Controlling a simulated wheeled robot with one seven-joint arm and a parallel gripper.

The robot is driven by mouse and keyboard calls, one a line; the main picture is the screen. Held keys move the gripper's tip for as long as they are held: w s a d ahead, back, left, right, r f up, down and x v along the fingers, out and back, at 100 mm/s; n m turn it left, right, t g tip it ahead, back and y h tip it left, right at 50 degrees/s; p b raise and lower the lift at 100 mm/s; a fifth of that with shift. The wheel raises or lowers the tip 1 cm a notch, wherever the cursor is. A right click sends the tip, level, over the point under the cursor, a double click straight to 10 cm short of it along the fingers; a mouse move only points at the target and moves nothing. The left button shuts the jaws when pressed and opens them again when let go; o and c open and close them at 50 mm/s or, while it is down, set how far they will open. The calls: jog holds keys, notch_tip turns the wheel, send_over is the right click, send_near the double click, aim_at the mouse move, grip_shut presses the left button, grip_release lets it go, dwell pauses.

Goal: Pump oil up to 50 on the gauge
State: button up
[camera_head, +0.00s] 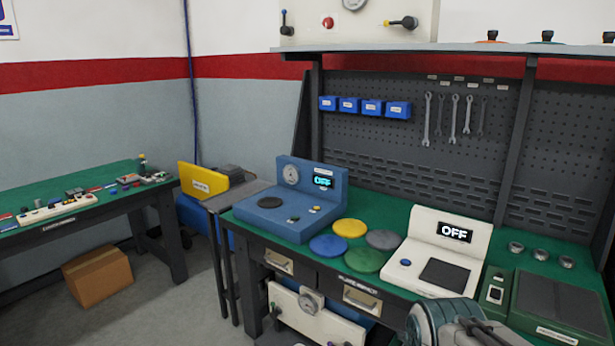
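Three gauges show, and I cannot tell which one belongs to the oil pump. A white unit (330,325) under the workbench has a round gauge (311,302) on its front; its lower part is cut off. A cream panel (370,30) on the top shelf has a gauge (353,3), a red button, a lever and a black handle. The needle readings are too small to read. Part of my arm (440,325) shows at the bottom right; the fingertips are not clear.
The green workbench (385,222) carries coloured discs, a cream scale (440,250) reading OFF and a dark green case (560,305). A pegboard with wrenches stands behind. A second table (80,200) and a cardboard box (97,277) stand at left, with open floor between.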

grip_shut()
dwell(1.4)
